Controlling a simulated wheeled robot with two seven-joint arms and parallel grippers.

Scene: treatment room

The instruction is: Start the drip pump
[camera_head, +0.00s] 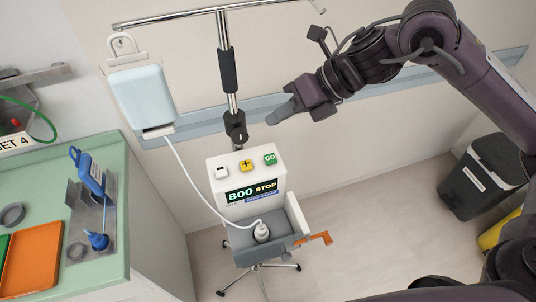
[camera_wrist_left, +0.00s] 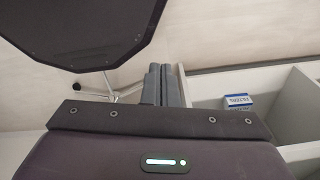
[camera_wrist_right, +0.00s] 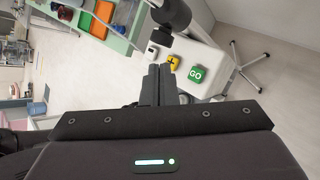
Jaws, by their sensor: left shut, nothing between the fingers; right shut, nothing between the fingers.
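On top are a white minus button (camera_head: 221,172), a yellow plus button (camera_head: 246,165) and a green GO button (camera_head: 270,158). The GO button also shows in the right wrist view (camera_wrist_right: 197,74). The pump's front door is folded down, with an orange lever (camera_head: 315,239). A tube end (camera_head: 261,232) sits in the bay. My right gripper (camera_head: 272,119) is shut and empty, above and apart from the buttons. My left gripper (camera_wrist_left: 165,84) is shut and empty, away from the pump.
A pale blue bag (camera_head: 143,97) hangs from the pole's crossbar, its tube running to the pump. A green-topped counter (camera_head: 110,262) with an orange tray (camera_head: 32,265) stands at left. A dark bin (camera_head: 478,180) stands at right. A blue box (camera_wrist_left: 237,102) lies in a white compartment.

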